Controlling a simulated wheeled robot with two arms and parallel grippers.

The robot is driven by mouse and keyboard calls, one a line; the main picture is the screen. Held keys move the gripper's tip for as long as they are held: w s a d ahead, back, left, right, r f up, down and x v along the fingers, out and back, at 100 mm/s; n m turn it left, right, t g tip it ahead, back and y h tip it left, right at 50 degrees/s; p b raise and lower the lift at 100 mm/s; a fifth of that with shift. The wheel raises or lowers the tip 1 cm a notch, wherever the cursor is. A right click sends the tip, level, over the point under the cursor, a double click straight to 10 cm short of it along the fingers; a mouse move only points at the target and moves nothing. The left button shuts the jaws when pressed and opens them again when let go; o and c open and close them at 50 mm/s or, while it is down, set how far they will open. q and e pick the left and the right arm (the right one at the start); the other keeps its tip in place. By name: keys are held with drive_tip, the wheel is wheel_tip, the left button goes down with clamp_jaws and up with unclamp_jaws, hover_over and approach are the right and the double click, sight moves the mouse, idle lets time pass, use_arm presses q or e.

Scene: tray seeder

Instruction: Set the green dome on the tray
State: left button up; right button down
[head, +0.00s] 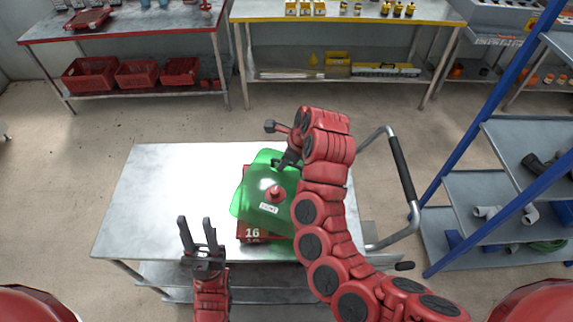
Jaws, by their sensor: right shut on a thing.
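The green dome (251,196) is see-through, with a red knob on top and a small white label. It looks tilted and turned relative to the red tray (252,232), marked 16, which is under it on the metal table. The dome overlaps most of the tray in the head view; I cannot tell whether they touch. My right gripper (283,164) is shut on the green dome at its far right part, with the arm hiding the dome's right side. My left gripper (196,224) is open and empty, left of the tray, near the table's front edge.
The metal table (160,190) is bare on the left. A bent cart handle (403,170) stands at its right. A blue-framed shelf (480,185) with pipe fittings is further right. Red crates (137,74) and workbenches (345,20) stand at the back, beyond open floor.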

drive_tip(key=shift+w+d, duration=0.25)
drive_tip(key=shift+w, duration=0.35)
drive_tip(key=shift+p, duration=0.5)
wheel_tip(320, 180, down, 3)
drive_tip(key=shift+d+r+p, duration=0.1)
drive_tip(key=shift+p, duration=0.85)
drive_tip(key=shift+w+f, duration=0.1)
drive_tip(key=shift+f, duration=0.25)
drive_tip(key=c, duration=0.9)
unclamp_jaws()
